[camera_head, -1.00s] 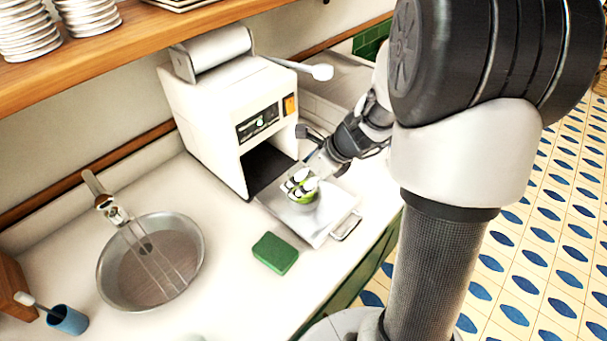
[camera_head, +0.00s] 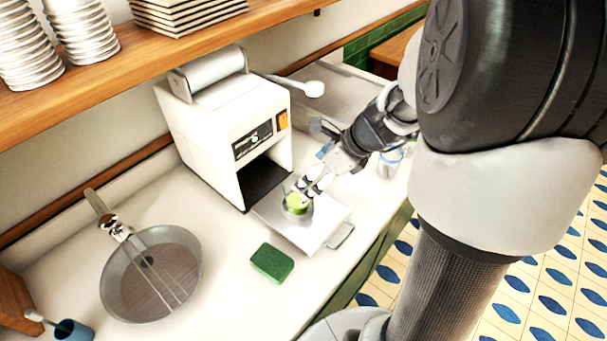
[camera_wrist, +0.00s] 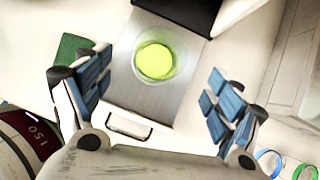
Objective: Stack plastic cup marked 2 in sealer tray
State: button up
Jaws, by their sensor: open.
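A clear cup with a bright green top or filling (camera_head: 297,203) stands in the sealer tray (camera_head: 322,232). It appears upright. In the wrist view the green disc (camera_wrist: 155,61) sits in the middle of the metal tray (camera_wrist: 122,88). No number is readable on it. My gripper (camera_head: 312,183) is just above and behind the cup in the head view. In the wrist view its fingers (camera_wrist: 158,100) are spread wide, with nothing between them, and the cup is beyond them. The white sealer (camera_head: 222,125) stands behind the tray, its dark opening facing the tray.
A green sponge (camera_head: 272,262) lies left of the tray, and a round pan (camera_head: 150,285) farther left. Clear cups with blue (camera_wrist: 268,163) and green (camera_wrist: 305,172) rims stand right of my gripper. A plate shelf (camera_head: 150,60) hangs above. Counter is bare between pan and sponge.

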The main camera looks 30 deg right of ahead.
jog(key=v, duration=0.3)
jog(key=shift+s+r+p, duration=0.1)
jog(key=shift+p, duration=0.3)
jog(key=s+a+r+n+h, duration=0.1)
jog(key=s+a+n, duration=0.3)
jog(key=n, duration=0.5)
jog(key=s+a+r+n+h, duration=0.1)
jog(key=s+a+r+n, duration=0.3)
jog(key=s+n, duration=0.3)
jog(key=s+a+r+n+h, duration=0.1)
jog(key=s+a+r+n, duration=0.2)
jog(key=n, duration=1)
jog(key=s+a, duration=0.2)
jog(key=s, duration=0.1)
jog(key=shift+s+g+h+b, duration=0.3)
jog(key=shift+g+b, duration=0.1)
